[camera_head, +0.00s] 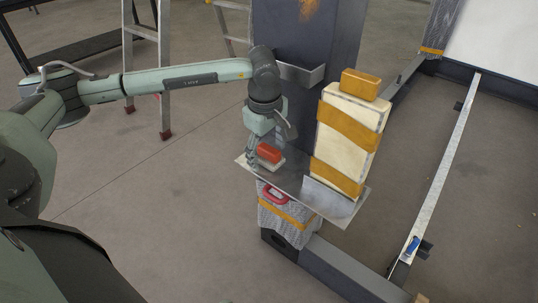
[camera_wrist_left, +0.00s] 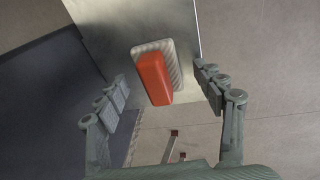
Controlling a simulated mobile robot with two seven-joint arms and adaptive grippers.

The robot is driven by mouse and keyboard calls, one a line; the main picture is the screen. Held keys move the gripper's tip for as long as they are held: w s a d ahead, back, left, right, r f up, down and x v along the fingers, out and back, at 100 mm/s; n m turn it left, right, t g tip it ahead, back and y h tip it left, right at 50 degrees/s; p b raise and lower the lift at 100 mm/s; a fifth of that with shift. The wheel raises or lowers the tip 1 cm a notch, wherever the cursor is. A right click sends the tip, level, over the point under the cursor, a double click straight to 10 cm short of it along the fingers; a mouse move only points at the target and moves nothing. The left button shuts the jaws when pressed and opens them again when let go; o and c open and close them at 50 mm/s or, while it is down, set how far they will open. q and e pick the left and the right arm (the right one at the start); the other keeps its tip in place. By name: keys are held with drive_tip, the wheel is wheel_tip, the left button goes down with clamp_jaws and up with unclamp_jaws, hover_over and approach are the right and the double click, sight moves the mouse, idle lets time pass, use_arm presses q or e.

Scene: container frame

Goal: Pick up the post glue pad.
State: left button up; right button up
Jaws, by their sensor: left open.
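The likely post glue pad is a white ribbed pad with an orange-red block on top (camera_head: 269,153). It lies on a metal shelf plate (camera_head: 312,198) beside the dark post. In the left wrist view the pad (camera_wrist_left: 153,78) lies between and beyond my left gripper's open fingers (camera_wrist_left: 160,78). My left gripper (camera_head: 262,145) is right at the pad in the head view, pointing down and partly covering it. The fingers hold nothing; whether they touch the pad cannot be told. My right gripper is not in view.
A tall cream package with yellow bands (camera_head: 345,143) stands on the plate to the right of the pad, a yellow block (camera_head: 361,84) on top. The dark post (camera_head: 335,45) rises behind. A red ring-like piece (camera_head: 274,194) shows under the plate. A ladder (camera_head: 150,60) stands at left.

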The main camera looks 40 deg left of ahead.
sight(269, 147)
use_arm(q)
drive_tip(key=shift+c, duration=0.6)
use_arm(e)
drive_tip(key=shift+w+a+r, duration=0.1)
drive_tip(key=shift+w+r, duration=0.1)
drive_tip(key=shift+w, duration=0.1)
use_arm(q)
drive_tip(key=c, duration=1.2)
drive_tip(key=shift+o, duration=0.2)
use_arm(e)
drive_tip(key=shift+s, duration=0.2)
use_arm(q)
drive_tip(key=shift+r, duration=0.55)
wheel_tip(269, 147, up, 3)
drive_tip(key=shift+w+f, duration=0.1)
drive_tip(key=shift+f, duration=0.1)
drive_tip(key=s+a+r+b, duration=0.1)
drive_tip(key=s+a+r, duration=0.2)
drive_tip(key=s+r, duration=0.4)
drive_tip(key=shift+s, duration=2.2)
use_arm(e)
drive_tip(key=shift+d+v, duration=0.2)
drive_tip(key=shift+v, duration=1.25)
